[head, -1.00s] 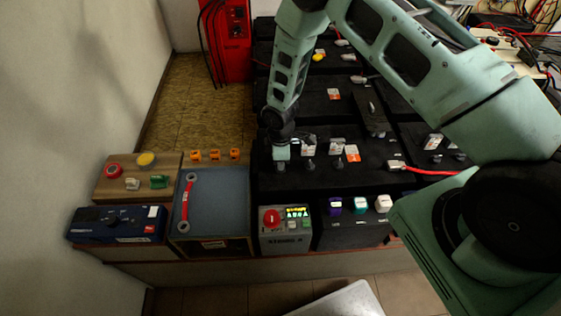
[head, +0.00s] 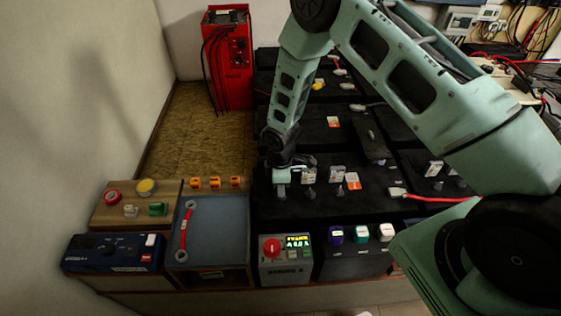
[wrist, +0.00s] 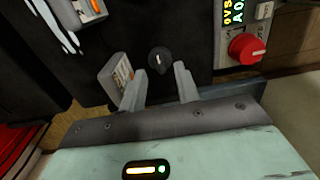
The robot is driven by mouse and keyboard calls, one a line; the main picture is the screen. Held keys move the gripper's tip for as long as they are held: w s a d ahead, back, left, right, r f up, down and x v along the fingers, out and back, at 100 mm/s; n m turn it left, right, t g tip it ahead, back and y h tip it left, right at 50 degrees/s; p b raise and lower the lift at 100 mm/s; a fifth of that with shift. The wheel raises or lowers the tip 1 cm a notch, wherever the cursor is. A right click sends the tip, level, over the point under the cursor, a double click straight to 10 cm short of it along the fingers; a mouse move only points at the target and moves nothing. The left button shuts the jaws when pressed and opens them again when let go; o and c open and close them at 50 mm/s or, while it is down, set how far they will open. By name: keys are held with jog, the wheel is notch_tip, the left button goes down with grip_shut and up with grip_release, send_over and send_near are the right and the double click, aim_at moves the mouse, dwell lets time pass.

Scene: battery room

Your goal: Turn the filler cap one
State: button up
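A dark round filler cap with a pale mark on top (wrist: 160,60) shows in the wrist view, framed by the two fingers. In the head view, a small dark cap (head: 282,191) stands on the black battery directly below my gripper (head: 283,174), leftmost in a row with two similar caps (head: 310,192) (head: 338,189). In the wrist view my gripper (wrist: 160,88) has its fingers spread apart, with nothing held. The cap lies beyond the fingertips. I cannot tell whether either finger touches it.
A white and orange tag (wrist: 116,74) stands close beside one finger. A grey device (head: 285,262) with a red knob and lit display stands in front of the battery. A red cable (head: 433,196) lies to the right. A red charger (head: 228,60) stands at the back left.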

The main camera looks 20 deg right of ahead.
notch_tip(320, 180, up, 15)
jog(key=b, duration=0.2)
dwell(0.5)
jog(key=s+a+r+m, duration=0.3)
jog(key=s+a+r, duration=0.3)
jog(key=s+r, duration=0.5)
jog(key=s+r+m, duration=0.1)
jog(key=s+r, duration=0.2)
jog(key=s, duration=0.5)
jog(key=s+r+m, duration=0.2)
jog(key=s, duration=0.6)
jog(key=shift+s+a+r+m+y, duration=0.3)
jog(key=shift+s+a+r, duration=0.05)
jog(key=shift+r, duration=0.05)
